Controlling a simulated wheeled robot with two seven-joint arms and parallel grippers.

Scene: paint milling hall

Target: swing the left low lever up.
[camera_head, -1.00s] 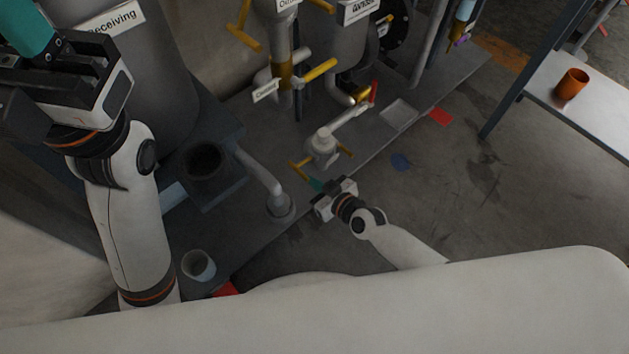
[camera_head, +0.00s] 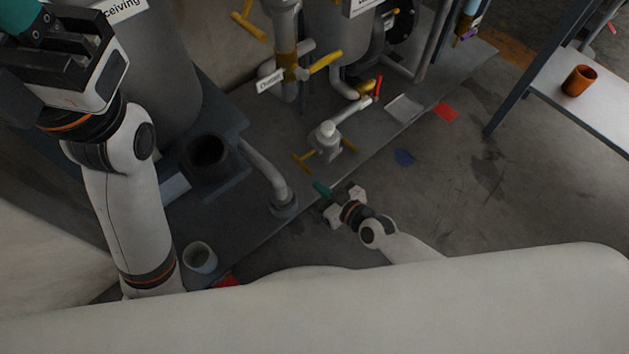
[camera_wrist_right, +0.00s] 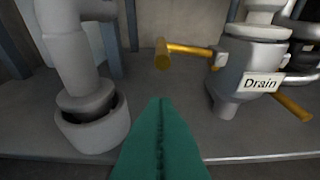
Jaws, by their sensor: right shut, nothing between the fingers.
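The left low lever (camera_head: 303,163) is a yellow bar on the left side of the low white drain valve (camera_head: 326,140). In the right wrist view the lever (camera_wrist_right: 188,48) points left from the valve body, roughly level, above a "Drain" label (camera_wrist_right: 261,85). My right gripper (camera_head: 320,187) is shut and empty, a short way in front of the lever and apart from it. Its teal fingers (camera_wrist_right: 160,120) show pressed together in the wrist view, below the lever's end. My left gripper (camera_head: 25,30) is at the top left, cut by the frame edge, far from the valve.
A second yellow lever (camera_wrist_right: 293,105) sits on the valve's right side. A grey pipe in a round socket (camera_head: 284,203) stands left of my right gripper. A pale cup (camera_head: 199,257) stands on the plinth. An orange cup (camera_head: 579,80) sits on a side table.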

